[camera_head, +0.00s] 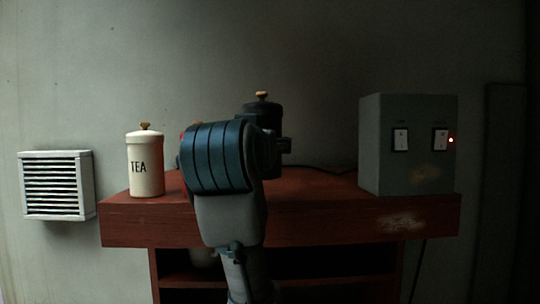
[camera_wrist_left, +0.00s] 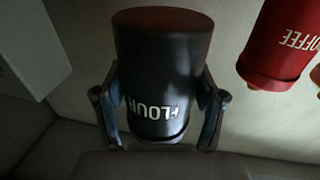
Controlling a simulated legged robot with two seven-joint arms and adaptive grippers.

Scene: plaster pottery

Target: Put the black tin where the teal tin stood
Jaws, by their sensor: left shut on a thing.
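The black tin (camera_head: 262,113) with a brass knob stands upright behind my left arm in the head view, its lower part mostly hidden. In the left wrist view the black tin (camera_wrist_left: 160,75) appears upside down, lettered FLOUR. My left gripper (camera_wrist_left: 160,100) is shut on it, a finger on each side. In the head view the left gripper (camera_head: 284,145) is mostly hidden behind my wrist. I cannot tell whether the tin touches the cabinet top. No teal tin shows in either view. My right gripper is not in view.
A cream TEA tin (camera_head: 146,165) stands at the left of the red-brown cabinet top (camera_head: 320,185). A red COFFEE tin (camera_wrist_left: 275,45) is beside the black tin, almost hidden in the head view. A grey switch box (camera_head: 410,150) stands at the right, with bare top before it.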

